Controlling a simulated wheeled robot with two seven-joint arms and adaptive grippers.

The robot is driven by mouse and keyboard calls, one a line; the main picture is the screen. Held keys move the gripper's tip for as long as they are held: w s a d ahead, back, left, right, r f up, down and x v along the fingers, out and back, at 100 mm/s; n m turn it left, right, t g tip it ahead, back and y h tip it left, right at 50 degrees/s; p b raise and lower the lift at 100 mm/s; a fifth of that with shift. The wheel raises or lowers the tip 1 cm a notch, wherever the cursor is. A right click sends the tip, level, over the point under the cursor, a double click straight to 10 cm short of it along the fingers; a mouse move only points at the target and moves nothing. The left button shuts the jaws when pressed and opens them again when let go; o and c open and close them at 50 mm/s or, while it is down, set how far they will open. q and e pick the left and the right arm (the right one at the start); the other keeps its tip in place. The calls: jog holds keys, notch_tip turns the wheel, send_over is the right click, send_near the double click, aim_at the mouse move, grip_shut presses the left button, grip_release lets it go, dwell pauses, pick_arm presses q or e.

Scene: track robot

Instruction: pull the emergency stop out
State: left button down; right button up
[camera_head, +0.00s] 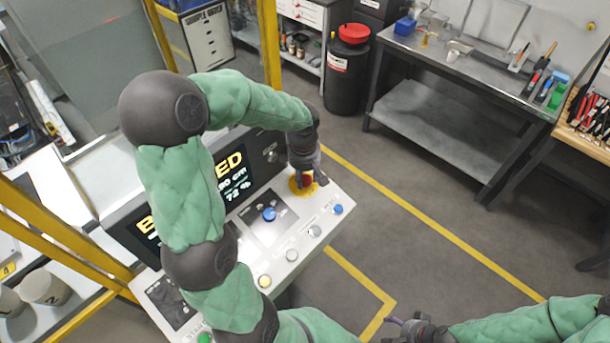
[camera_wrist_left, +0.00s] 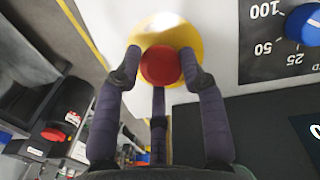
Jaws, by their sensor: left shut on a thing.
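The emergency stop (camera_wrist_left: 162,66) is a red mushroom button on a round yellow base (camera_wrist_left: 182,37). In the head view the red button (camera_head: 307,181) shows at the far right end of the white control panel (camera_head: 325,207), partly covered by my gripper. My left gripper (camera_head: 305,176) reaches down onto it from above. In the left wrist view its fingers (camera_wrist_left: 160,80) are closed around the red button, at its left, right and lower sides. My right gripper (camera_head: 408,325) is at the bottom edge of the head view, far from the panel; its fingers are too small to judge.
A blue knob (camera_head: 269,214), a blue button (camera_head: 338,209) and several other buttons sit on the panel. A display (camera_head: 240,175) stands behind it. A black bin with a red lid (camera_head: 350,70) and a metal workbench (camera_head: 470,70) stand beyond. The floor right of the panel is clear.

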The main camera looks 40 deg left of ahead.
pick_arm(q)
jog(key=shift+d+r, duration=0.15)
jog(key=shift+r, duration=0.35)
jog(key=c, duration=0.7)
grip_release()
jog(key=shift+c, duration=0.2)
jog(key=shift+s+d+r, duration=0.1)
jog(key=shift+d, duration=0.05)
jog(key=shift+r, duration=0.15)
notch_tip(320, 180, up, 12)
jog(key=shift+s, duration=0.25)
jog(key=shift+f, duration=0.25)
